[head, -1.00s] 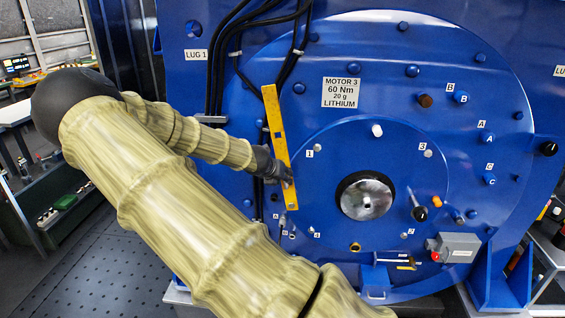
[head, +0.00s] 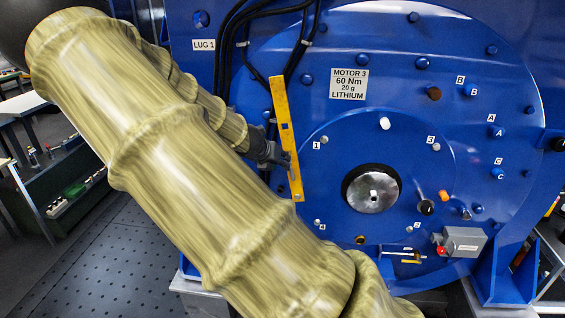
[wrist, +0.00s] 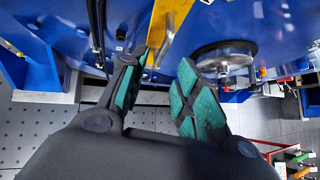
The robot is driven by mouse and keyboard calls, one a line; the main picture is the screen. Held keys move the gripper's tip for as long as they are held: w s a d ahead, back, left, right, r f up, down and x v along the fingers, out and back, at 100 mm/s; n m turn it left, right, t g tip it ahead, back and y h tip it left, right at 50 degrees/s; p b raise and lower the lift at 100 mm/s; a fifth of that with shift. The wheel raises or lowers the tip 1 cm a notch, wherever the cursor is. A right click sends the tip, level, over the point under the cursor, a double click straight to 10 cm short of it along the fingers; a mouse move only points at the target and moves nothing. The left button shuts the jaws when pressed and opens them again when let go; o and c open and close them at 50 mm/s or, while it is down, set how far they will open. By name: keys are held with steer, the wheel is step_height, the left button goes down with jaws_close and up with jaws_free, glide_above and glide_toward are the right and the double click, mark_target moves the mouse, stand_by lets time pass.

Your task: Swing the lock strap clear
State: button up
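The lock strap, a long yellow bar (head: 284,110), lies against the blue motor face, nearly upright, its top leaning slightly left. In the wrist view the strap (wrist: 170,22) runs down from the top edge to beside the left fingertip. My gripper (head: 283,160) is at the lower half of the strap in the head view. In the wrist view my gripper (wrist: 165,70) has its two green-padded fingers apart, with a gap between them and nothing clamped. Whether a finger touches the strap I cannot tell. My arm covers the area left of the strap's lower end.
A round metal hub (head: 373,190) sits right of the strap. Black cables (head: 243,70) run down the motor at upper left. A white peg (head: 385,124), a black knob (head: 426,208) and a grey box (head: 463,241) with a red button stand out from the face.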

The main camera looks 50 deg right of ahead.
steer(key=shift+v, duration=1.3)
steer(key=s+a+f+m+y+b, duration=0.1)
steer(key=s+a+f+m+y, duration=0.15)
steer(key=a+f, duration=0.65)
steer(key=s+a+f+m+g+y+b, duration=0.15)
steer(key=s+a+f+m, duration=0.3)
steer(key=f, duration=0.85)
steer(key=s+a+f+m+y+b, duration=0.1)
steer(key=s+a+f+m+y, duration=0.15)
steer(key=a+f, duration=0.7)
steer(key=s+a+f+m+y+b, duration=0.3)
steer(key=s+a+f+m, duration=1.1)
steer(key=s+a+f, duration=0.4)
steer(key=s, duration=0.3)
steer(key=shift+f+b, duration=0.35)
steer(key=shift+s+d, duration=0.1)
